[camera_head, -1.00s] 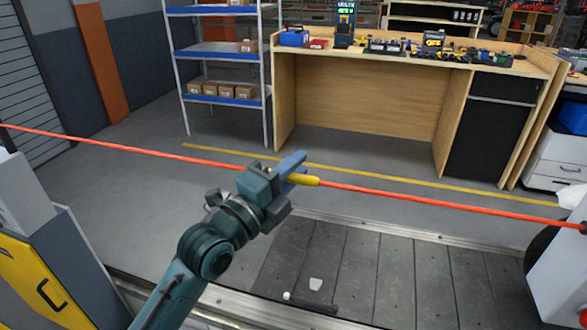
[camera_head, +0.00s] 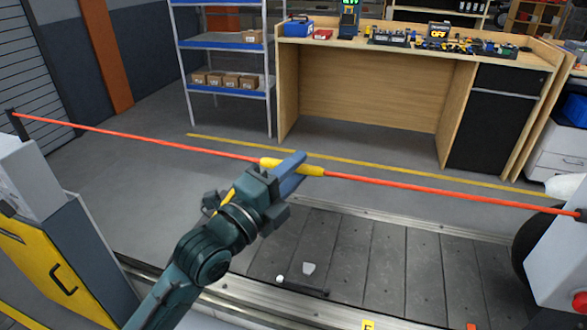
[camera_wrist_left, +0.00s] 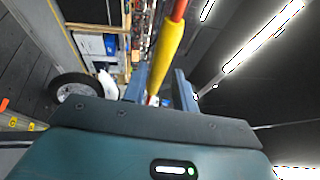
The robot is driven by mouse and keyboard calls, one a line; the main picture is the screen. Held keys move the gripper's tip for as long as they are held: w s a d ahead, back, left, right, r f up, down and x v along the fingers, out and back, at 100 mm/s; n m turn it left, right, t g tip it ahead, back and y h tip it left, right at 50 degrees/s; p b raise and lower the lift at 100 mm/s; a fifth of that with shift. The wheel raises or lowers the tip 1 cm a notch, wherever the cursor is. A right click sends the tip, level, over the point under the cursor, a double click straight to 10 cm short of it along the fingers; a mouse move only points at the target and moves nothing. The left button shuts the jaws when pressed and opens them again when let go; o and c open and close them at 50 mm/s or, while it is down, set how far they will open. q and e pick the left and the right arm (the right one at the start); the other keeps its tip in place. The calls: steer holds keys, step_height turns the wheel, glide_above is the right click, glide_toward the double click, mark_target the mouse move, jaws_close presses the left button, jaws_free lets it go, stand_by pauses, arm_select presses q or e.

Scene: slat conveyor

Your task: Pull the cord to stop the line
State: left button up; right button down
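The red cord (camera_head: 420,187) crosses the head view from the left post to the white housing at right. Its yellow grip (camera_head: 313,170) is near the middle. My left gripper (camera_head: 290,168) is at this grip, with yellow showing on both sides of a blue finger. In the left wrist view the grip (camera_wrist_left: 166,52) runs between my two fingers (camera_wrist_left: 160,88), which stand close to it. I cannot tell whether they press on it. The cord looks nearly straight. My right gripper is in neither view.
The slatted conveyor (camera_head: 390,265) lies below the cord, with a metal rail (camera_head: 240,300) along its near side. A wooden workbench (camera_head: 370,95) and a blue-shelved rack (camera_head: 225,84) stand beyond. A yellow panel (camera_head: 50,270) is at left.

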arm_select(q)
steer(key=shift+o, duration=1.4)
steer(key=shift+r, duration=0.15)
steer(key=b+v, duration=0.3)
steer(key=v, duration=1)
steer(key=shift+s, duration=0.1)
